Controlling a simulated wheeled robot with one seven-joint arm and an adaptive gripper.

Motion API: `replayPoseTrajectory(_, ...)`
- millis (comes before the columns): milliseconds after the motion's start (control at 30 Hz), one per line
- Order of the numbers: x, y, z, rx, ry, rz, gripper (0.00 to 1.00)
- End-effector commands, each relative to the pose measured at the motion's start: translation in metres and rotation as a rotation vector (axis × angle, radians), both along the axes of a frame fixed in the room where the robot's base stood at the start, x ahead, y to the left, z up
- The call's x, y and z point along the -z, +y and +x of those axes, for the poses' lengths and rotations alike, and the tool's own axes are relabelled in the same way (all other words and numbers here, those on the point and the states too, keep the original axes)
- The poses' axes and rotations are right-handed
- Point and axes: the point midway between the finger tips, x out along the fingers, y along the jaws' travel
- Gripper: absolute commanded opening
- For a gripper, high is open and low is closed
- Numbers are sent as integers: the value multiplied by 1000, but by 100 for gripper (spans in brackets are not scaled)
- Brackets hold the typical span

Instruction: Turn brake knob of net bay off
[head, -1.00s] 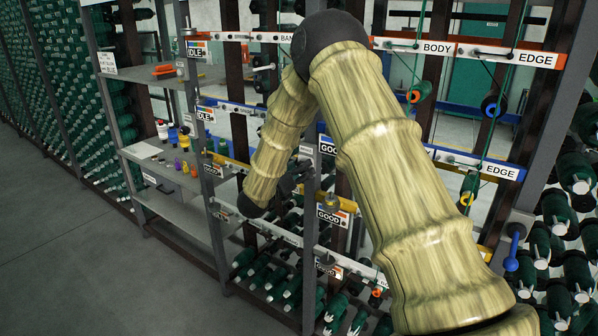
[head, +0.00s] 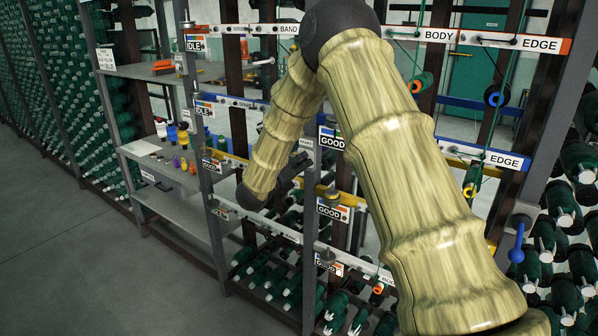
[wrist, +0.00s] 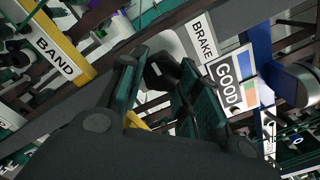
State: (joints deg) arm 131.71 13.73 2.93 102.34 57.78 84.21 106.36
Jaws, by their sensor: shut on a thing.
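My gripper (head: 291,180) is at the upright post beside the yellow-rail bay, with its jaws mostly hidden by my arm in the head view. In the wrist view my gripper (wrist: 160,85) is shut on a small dark knob (wrist: 161,70) with a pale mark on it. The knob sits beside a white BRAKE label (wrist: 203,42) and a GOOD card (wrist: 228,90) with coloured blocks. The BRAKE label also shows small in the head view (head: 306,143). The knob's exact turn is hard to read, as the fingers cover much of it.
Several GOOD and IDLE cards hang on the rails. A yellow rail marked BAND (wrist: 58,50) is close on the left in the wrist view. A grey shelf (head: 150,146) with small coloured containers stands left. Green rolls fill the racks. Grey floor (head: 90,260) is clear at front left.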

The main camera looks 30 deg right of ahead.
Motion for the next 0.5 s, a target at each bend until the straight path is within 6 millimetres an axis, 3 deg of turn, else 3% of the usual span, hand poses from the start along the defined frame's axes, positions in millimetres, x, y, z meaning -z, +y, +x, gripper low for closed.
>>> replayPoseTrajectory(500,0,0,-1,0,444,-184,9)
